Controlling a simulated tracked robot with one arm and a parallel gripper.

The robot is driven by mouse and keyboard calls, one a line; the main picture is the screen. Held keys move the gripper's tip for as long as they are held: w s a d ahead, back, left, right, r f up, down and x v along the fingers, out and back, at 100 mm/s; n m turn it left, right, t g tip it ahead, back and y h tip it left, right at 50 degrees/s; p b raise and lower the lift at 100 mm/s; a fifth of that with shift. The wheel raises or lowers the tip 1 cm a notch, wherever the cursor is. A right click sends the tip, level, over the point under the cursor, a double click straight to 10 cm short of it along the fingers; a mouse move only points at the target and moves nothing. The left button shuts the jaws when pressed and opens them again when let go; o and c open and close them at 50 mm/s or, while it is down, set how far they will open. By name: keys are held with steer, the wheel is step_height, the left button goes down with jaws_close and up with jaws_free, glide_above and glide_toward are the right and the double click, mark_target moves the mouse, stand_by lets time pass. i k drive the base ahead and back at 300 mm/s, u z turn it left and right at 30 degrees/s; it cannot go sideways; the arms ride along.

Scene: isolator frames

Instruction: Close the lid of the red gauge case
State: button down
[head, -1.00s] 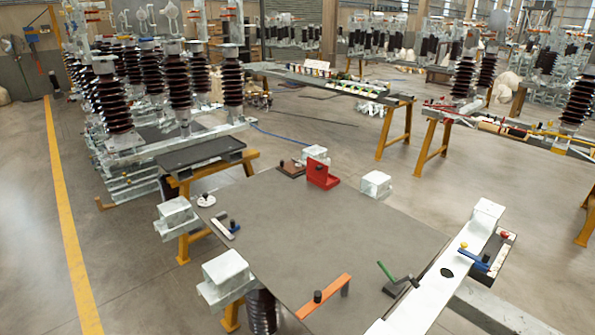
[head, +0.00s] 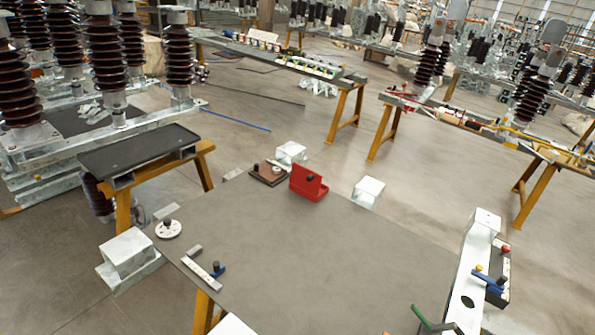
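The red gauge case (head: 306,190) sits near the far edge of the grey table top (head: 290,255) in the head view. Its lid stands up, tilted open, at the back. A small black knob shows against the lid. Inside details are too small to tell. My gripper is not in the frame.
A brown board with a black knob (head: 267,174) lies just left of the case. White metal blocks (head: 368,191) stand around the table. A white disc (head: 168,229) and a grey bar (head: 203,268) lie at the left edge. A white rail (head: 470,270) runs along the right. The table middle is clear.

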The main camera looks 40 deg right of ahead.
mark_target(303, 180)
steer(key=z, duration=0.4)
steer(key=i, duration=0.85)
steer(key=z, duration=0.7)
